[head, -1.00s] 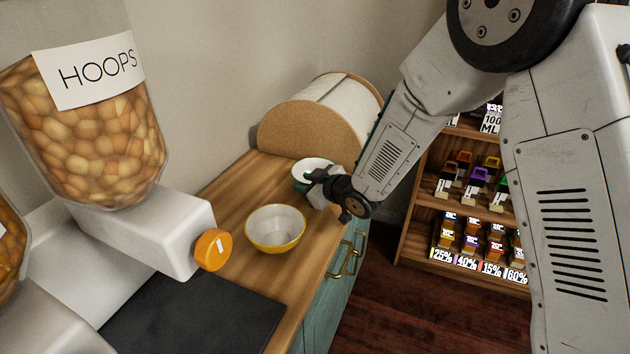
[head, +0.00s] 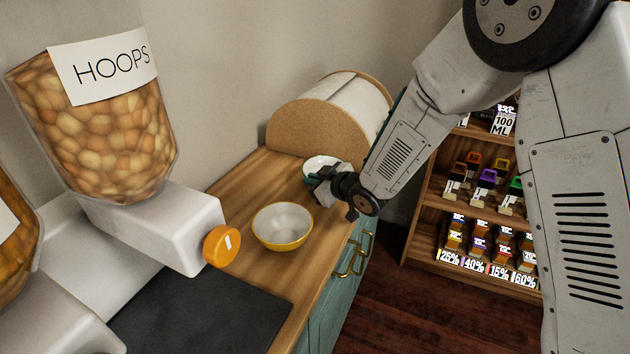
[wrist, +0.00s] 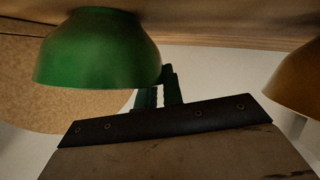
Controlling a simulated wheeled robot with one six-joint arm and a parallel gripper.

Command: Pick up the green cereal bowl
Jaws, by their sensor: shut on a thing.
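The green cereal bowl (head: 318,163) has a white inside and stands at the back of the wooden counter in the head view, partly hidden by my gripper (head: 318,186). In the wrist view the green bowl (wrist: 98,50) shows large, upside down in the picture, against the gripper's dark fingers (wrist: 160,88). My gripper is shut on the bowl's near right side. Whether the bowl is clear of the counter I cannot tell.
A yellow bowl (head: 283,226) stands on the counter (head: 240,201) in front. A rounded bread bin (head: 318,128) is close behind the green bowl. A cereal dispenser (head: 120,150) with an orange knob (head: 221,246) stands left. Shelves (head: 478,215) stand right.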

